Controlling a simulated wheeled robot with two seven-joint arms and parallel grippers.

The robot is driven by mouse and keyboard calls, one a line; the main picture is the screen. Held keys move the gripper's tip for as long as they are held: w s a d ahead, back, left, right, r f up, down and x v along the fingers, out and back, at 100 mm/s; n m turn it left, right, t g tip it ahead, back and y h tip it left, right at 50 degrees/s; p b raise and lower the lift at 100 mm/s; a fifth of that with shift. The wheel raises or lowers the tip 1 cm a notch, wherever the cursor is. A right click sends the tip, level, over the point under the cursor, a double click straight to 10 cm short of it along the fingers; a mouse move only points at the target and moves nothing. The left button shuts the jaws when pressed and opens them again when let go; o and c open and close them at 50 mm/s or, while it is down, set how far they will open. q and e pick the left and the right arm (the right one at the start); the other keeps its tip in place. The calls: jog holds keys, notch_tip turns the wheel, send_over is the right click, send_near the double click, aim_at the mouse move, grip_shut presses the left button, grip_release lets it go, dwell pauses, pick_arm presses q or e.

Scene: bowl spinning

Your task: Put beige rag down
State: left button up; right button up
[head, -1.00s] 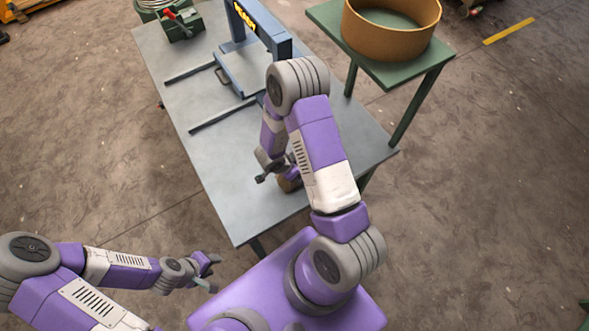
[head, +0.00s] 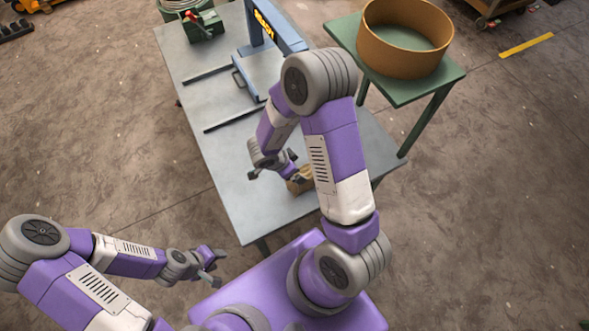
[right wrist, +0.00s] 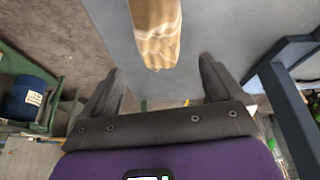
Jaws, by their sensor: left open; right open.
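The beige rag (head: 299,181) lies on the grey table (head: 225,150) near its front edge, partly hidden by my right arm. In the right wrist view the rag (right wrist: 157,35) shows at the top, beyond my fingertips and apart from them. My right gripper (head: 272,168) is open and empty, just left of the rag; its two spread fingers also show in the right wrist view (right wrist: 158,82). My left gripper (head: 214,266) is open and empty, off the table's front left, over the floor.
A blue press frame (head: 262,40) stands on the far part of the table, with a green box (head: 205,27) at the back left. The table's left front is clear.

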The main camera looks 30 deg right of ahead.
jog(key=a+f+n, duration=0.1)
jog(key=n, duration=0.1)
jog(key=a+f+n+t+y, duration=0.1)
jog(key=f+n, duration=0.1)
jog(key=a+f+n+t+y, duration=0.1)
jog(key=f, duration=0.1)
jog(key=shift+w+a+n, duration=0.1)
jog(key=shift+w+n, duration=0.15)
jog(key=shift+n, duration=0.15)
jog(key=a+n, duration=0.1)
jog(key=s+a+f+n+y, duration=0.2)
jog(key=a, duration=0.1)
jog(key=shift+f, duration=0.25)
jog(key=s+a+n+y, duration=0.1)
jog(key=s+a+n, duration=0.1)
jog(key=s+a+f+n+g+y, duration=0.1)
jog(key=s+a+n+y, duration=0.1)
jog(key=s+a, duration=0.1)
jog(key=s+a+n+y, duration=0.2)
jog(key=a, duration=0.1)
jog(key=shift+s+a+f+g, duration=0.1)
jog(key=shift+s+f+g, duration=0.2)
jog(key=shift+s, duration=0.05)
